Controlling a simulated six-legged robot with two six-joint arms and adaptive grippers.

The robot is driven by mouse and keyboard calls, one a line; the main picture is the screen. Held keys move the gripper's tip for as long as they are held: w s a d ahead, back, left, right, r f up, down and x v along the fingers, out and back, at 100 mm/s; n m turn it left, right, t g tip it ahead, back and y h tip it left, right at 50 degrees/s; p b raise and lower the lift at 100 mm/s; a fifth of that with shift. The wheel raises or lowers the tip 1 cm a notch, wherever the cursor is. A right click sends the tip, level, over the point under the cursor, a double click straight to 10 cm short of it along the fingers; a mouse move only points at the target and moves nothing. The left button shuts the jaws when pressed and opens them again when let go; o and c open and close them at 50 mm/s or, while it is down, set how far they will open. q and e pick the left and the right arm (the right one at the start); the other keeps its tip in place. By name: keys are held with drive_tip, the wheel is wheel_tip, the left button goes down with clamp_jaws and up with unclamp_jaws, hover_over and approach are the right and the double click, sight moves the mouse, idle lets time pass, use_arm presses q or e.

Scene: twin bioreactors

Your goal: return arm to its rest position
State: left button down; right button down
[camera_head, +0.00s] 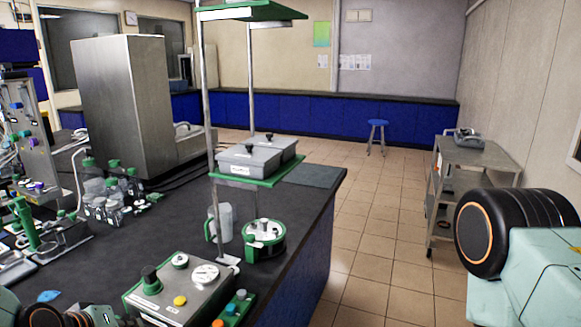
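A large black joint with an orange ring and pale green links at the right edge belongs to my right arm; its gripper is outside the picture. Dark rounded parts with orange rings at the bottom left corner look like my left arm, cut off by the frame. No fingertips show there. The dark bench (310,205) fills the left and middle, with the lower edge of the view cutting off its near part.
A control box (190,290) with knobs and a round green-rimmed vessel (264,238) stand on the near bench. A green shelf stand (258,172) holds grey boxes. Bottles (112,185) and a steel cabinet (125,100) are further left. A steel cart (475,155) stands right; the tiled aisle (385,240) is clear.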

use_arm(q)
drive_tip(key=s+d+f+m+g, duration=0.3)
drive_tip(key=s+d+f+g, duration=0.25)
drive_tip(key=s+f, duration=0.65)
drive_tip(key=s+d+f+m+g+y, duration=0.1)
drive_tip(key=s+d+f+m+g, duration=0.15)
drive_tip(key=s, duration=0.75)
drive_tip(key=s+d+f+m+g+y, duration=0.1)
drive_tip(key=s+f, duration=0.2)
drive_tip(key=s, duration=0.6)
wheel_tip(320, 180, down, 15)
drive_tip(key=b, duration=1.5)
drive_tip(key=shift+w+a, duration=0.15)
drive_tip(key=shift+a, duration=0.1)
